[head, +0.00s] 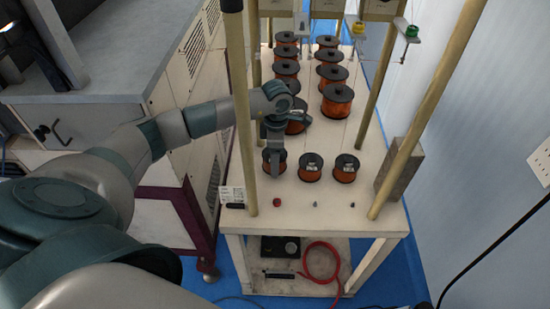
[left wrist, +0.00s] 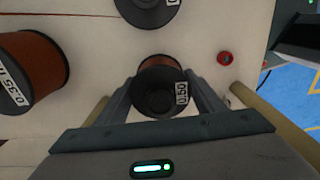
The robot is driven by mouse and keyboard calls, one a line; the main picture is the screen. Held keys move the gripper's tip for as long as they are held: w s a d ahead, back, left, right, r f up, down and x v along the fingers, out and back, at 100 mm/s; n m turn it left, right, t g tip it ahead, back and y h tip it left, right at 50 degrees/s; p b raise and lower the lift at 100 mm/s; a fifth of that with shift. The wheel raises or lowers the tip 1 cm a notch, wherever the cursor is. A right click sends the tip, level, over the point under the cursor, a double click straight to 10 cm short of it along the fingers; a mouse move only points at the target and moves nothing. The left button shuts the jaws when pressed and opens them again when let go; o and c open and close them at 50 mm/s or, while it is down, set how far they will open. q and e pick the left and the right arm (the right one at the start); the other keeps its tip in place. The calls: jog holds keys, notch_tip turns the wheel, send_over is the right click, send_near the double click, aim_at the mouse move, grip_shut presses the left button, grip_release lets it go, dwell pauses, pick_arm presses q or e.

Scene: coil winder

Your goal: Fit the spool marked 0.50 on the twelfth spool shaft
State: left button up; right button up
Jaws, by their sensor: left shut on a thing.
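The spool marked 0.50 (left wrist: 160,88) has orange-brown wire and dark flanges. It sits between the fingers of my left gripper (left wrist: 162,95) in the left wrist view, its label facing the camera. In the head view the gripper (head: 274,148) reaches down from above onto this spool (head: 272,166) at the left end of the front row. I cannot tell whether the spool touches the table or is slightly raised. I cannot pick out the twelfth spool shaft. My right gripper is not in view.
Two more small spools (head: 311,167) (head: 346,169) stand right of the held one. Larger spools (head: 337,100) stand in two columns behind; one is marked 0.35 (left wrist: 28,72). Poles (head: 238,110) (head: 430,100) rise from the white table (head: 300,222). A red part (head: 277,202) lies near its front edge.

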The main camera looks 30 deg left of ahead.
pick_arm(q)
jog(key=shift+f+b, duration=0.65)
jog(key=shift+f, duration=0.15)
jog(key=shift+f+b, duration=0.7)
jog(key=shift+f, duration=0.05)
jog(key=o, duration=1.6)
jog(key=shift+o, duration=0.2)
